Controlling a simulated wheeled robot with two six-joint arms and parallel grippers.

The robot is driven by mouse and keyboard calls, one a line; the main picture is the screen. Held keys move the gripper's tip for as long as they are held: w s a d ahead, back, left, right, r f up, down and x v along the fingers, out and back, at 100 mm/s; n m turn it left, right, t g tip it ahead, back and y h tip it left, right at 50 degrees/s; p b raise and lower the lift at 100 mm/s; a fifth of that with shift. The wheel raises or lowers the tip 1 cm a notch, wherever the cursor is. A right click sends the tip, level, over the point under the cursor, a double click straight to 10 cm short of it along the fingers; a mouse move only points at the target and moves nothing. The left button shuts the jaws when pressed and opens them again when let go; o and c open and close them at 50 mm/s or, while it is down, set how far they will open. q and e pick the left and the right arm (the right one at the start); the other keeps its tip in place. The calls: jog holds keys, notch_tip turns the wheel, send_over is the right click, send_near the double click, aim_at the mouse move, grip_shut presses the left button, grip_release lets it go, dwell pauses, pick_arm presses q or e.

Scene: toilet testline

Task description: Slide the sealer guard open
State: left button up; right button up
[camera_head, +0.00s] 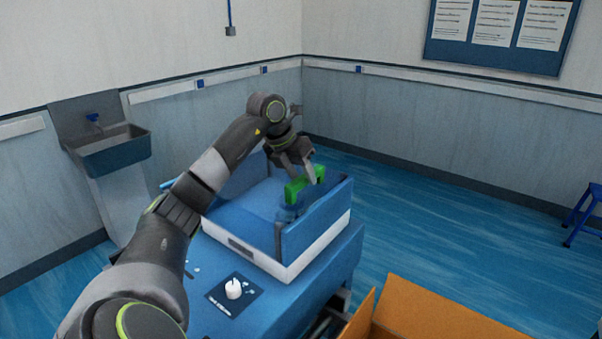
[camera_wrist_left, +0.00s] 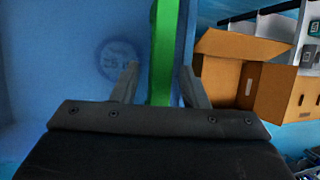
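The sealer (camera_head: 290,262) is a blue box on a white base, standing on a blue bench. A green handle (camera_head: 304,184) sits at the top of its blue guard on the right side. My left gripper (camera_head: 301,172) is at the green handle, reaching down from above. In the left wrist view the handle (camera_wrist_left: 163,60) runs as a green bar between the two spread fingers (camera_wrist_left: 159,72). Gaps show beside the bar, so the fingers look open around it rather than clamped. Whether one finger touches it is hard to tell. My right gripper is not in view.
A dial on a dark plate (camera_head: 233,290) is on the bench in front of the sealer. An open cardboard box (camera_head: 430,315) stands at the lower right, close to the bench. A grey sink (camera_head: 108,150) is at the left wall. A blue stool (camera_head: 580,215) is far right.

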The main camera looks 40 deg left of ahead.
pick_arm(q)
grip_shut()
jog(key=shift+a, duration=0.1)
